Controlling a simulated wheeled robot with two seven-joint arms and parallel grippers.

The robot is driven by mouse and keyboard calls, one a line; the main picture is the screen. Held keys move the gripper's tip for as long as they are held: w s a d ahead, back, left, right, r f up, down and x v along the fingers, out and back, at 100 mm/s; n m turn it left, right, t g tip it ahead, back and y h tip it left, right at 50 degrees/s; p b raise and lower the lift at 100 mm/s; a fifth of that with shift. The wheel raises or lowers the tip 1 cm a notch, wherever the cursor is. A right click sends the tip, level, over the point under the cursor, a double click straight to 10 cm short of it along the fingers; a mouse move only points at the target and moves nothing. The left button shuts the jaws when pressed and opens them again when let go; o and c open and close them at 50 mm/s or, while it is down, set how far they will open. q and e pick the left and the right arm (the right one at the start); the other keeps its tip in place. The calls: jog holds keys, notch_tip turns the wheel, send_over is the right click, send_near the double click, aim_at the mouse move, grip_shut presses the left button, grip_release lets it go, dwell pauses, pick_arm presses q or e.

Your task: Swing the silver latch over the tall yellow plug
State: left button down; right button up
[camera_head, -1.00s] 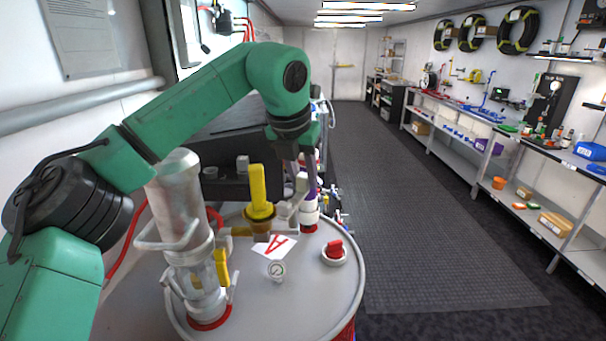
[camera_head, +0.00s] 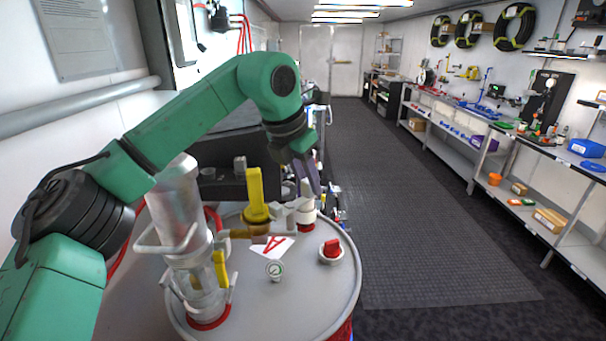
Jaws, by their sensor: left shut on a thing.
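The tall yellow plug (camera_head: 255,190) stands upright in a brass-coloured fitting on top of the grey drum (camera_head: 315,296). The silver latch (camera_head: 283,217) is just right of the plug, with its raised end near my fingers. It appears beside the plug, not over its top. My left gripper (camera_head: 312,181) reaches in from the left above the drum, with its fingers tilted down and to the right. It is shut on the latch's raised end, though the contact is partly hidden. My right gripper is out of view.
A clear and metal cylinder (camera_head: 183,225) with a yellow handle stands left of the plug. The floor aisle (camera_head: 430,235) to the right is clear.

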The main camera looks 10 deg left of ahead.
pick_arm(q)
jog(key=shift+s+d+m+g+h+p, duration=0.45)
jog(key=shift+m+p, duration=0.25)
jog(key=shift+m, duration=0.85)
jog(key=shift+s+d+m+g+h+p, duration=0.35)
jog(key=shift+s+m+g+p, duration=0.3)
jog(key=shift+m, duration=0.85)
jog(key=shift+s+d+m+g+h+p, duration=0.4)
jog(key=shift+m+p, duration=0.4)
jog(key=shift+m, duration=0.75)
jog(key=shift+f, duration=0.1)
jog(key=c, duration=0.6)
grip_release()
jog(key=shift+d, duration=0.1)
jog(key=shift+c, duration=0.2)
